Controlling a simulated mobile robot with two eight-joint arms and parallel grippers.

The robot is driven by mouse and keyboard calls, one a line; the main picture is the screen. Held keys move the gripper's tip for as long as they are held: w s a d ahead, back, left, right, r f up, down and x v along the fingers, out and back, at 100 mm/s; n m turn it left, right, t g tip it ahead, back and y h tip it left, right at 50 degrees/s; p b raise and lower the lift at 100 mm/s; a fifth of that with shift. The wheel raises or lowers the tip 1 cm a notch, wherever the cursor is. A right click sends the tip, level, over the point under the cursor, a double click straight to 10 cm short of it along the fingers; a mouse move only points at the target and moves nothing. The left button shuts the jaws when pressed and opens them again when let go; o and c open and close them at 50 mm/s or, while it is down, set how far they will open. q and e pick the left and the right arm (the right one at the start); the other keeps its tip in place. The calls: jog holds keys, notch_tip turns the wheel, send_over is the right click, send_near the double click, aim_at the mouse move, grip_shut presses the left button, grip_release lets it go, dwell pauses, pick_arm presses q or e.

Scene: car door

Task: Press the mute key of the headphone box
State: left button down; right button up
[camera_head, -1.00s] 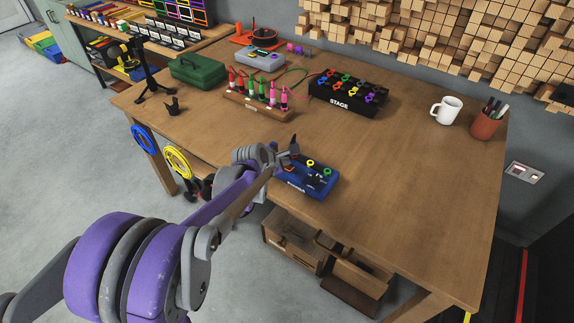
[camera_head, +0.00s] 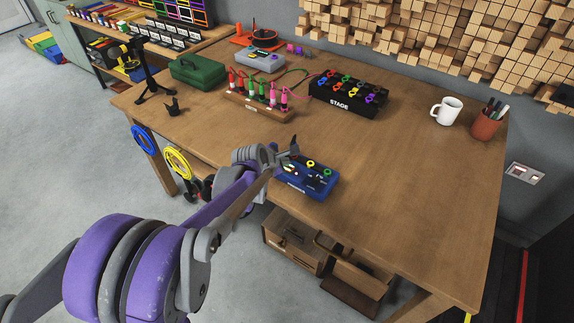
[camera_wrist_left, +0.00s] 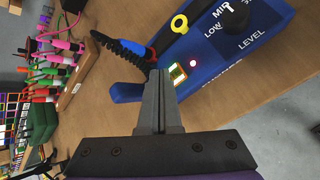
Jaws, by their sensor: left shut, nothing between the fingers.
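The blue headphone box (camera_head: 318,183) sits near the table's front edge. In the left wrist view the blue box (camera_wrist_left: 220,55) fills the upper right, with white letters reading MID, LOW and LEVEL. A small square key with a lit green-white frame (camera_wrist_left: 178,73) is near its lower left corner, beside a red light (camera_wrist_left: 193,63); no mute label is readable. My left gripper (camera_wrist_left: 158,74) is shut and empty, its tips just left of the lit key. Contact cannot be told. In the head view the left gripper (camera_head: 290,152) is over the box's left end. My right gripper is not in view.
A rack of red, green and pink plugs (camera_head: 258,107) stands behind the box, with a black STAGE box (camera_head: 348,97) farther back. A white mug (camera_head: 447,111) and pen cup (camera_head: 486,124) are at the right. The table's right-hand middle is clear.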

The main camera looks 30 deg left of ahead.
pick_arm(q)
jog(key=shift+r+p, duration=2.15)
jog(key=shift+r, duration=0.9)
